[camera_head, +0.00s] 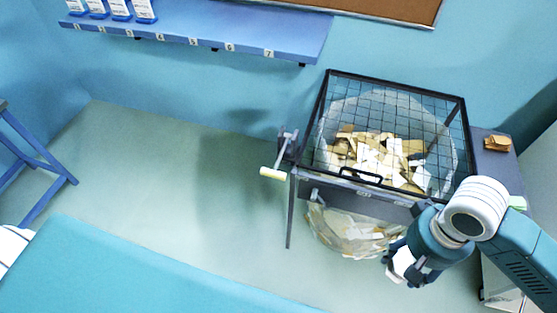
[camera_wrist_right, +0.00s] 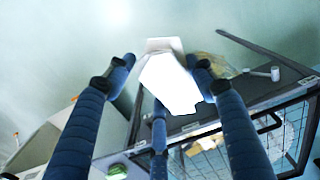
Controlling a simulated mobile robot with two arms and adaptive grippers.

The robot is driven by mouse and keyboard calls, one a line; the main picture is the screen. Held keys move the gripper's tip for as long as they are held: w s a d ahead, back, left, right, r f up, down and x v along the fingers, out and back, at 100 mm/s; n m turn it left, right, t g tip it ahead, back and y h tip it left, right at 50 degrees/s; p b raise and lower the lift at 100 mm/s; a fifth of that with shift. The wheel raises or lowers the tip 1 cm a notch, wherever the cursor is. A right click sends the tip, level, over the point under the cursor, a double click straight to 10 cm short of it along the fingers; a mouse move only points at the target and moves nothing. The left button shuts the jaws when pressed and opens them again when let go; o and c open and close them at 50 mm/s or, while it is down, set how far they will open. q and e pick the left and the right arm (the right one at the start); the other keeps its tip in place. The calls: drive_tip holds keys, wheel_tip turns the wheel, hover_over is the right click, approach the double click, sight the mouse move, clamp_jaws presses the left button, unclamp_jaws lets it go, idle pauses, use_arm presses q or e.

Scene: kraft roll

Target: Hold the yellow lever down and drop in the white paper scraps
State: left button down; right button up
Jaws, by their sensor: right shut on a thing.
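The lever's pale yellow grip (camera_head: 272,173) sticks out at the left side of a bin (camera_head: 400,205), with no gripper on it. The bin has a black-framed wire mesh lid (camera_head: 385,92), which looks closed. White and brown paper scraps (camera_head: 370,155) show through the mesh. My right gripper (camera_head: 408,268) is low in front of the bin's right part, shut on a white paper scrap (camera_head: 402,262). In the right wrist view this scrap (camera_wrist_right: 170,85) sits between the blue fingers. My left gripper is out of view.
A clear bag (camera_head: 345,232) with scraps hangs under the bin. A small brown piece (camera_head: 497,143) lies on the ledge to the bin's right. A blue shelf (camera_head: 270,38) with white packs runs along the wall. The floor left of the bin is clear.

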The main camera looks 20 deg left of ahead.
drive_tip(key=w+d+r, duration=0.1)
drive_tip(key=w+d, duration=0.1)
drive_tip(key=w, duration=0.5)
drive_tip(key=w+d+r, duration=0.1)
drive_tip(key=w+d, duration=0.2)
drive_tip(key=w, duration=0.5)
drive_tip(key=shift+r, duration=0.35)
drive_tip(key=shift+d, duration=0.1)
